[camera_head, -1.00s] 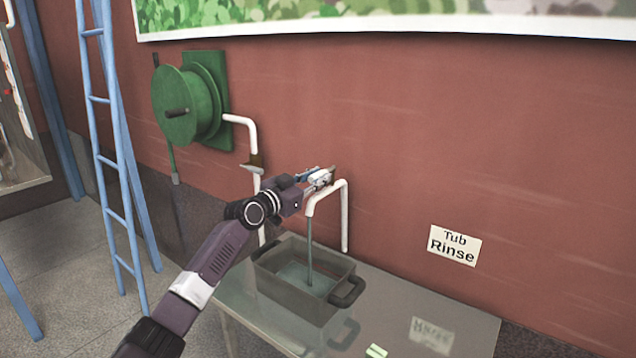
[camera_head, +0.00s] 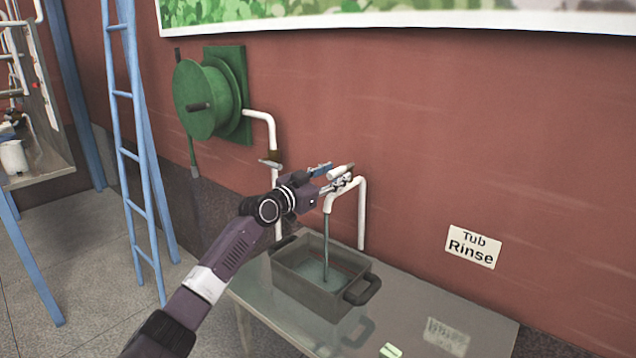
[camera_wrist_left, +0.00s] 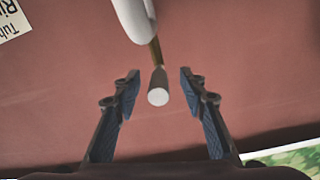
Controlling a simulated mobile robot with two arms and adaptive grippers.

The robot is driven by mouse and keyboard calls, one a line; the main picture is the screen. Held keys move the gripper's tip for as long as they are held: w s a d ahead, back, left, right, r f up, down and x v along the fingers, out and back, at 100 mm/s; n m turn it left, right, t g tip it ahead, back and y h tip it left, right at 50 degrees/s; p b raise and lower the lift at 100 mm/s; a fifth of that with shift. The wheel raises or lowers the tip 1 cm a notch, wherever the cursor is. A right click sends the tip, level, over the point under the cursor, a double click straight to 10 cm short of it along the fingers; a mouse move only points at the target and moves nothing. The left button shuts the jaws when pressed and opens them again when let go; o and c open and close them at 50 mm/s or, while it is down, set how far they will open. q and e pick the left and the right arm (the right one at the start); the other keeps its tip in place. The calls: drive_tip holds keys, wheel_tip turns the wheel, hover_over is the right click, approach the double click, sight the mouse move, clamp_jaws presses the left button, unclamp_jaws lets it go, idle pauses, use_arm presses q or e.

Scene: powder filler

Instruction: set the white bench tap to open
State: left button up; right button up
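The white bench tap (camera_head: 361,210) is a bent white pipe rising behind a dark tub. Its spout points down, and a thin grey stream (camera_head: 325,245) runs from it into the tub. A short white handle (camera_head: 341,171) sits at the top of the tap. In the left wrist view the handle's round white end (camera_wrist_left: 158,97) shows on a brown stem below the white pipe (camera_wrist_left: 137,18). My left gripper (camera_head: 334,178) is at the handle. In its wrist view the fingers (camera_wrist_left: 160,88) are spread, one on each side of the handle, with gaps. My right gripper is not in view.
The dark tub (camera_head: 300,278) with side handles stands on a grey bench (camera_head: 415,300). A green hose reel (camera_head: 210,97) with a white pipe is on the wall at left. A blue ladder (camera_head: 125,125) stands further left. A "Tub Rinse" sign (camera_head: 473,247) is on the wall.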

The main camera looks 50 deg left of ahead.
use_arm(q)
drive_tip(key=s+d, duration=0.1)
drive_tip(key=s, duration=1)
idle(0.5)
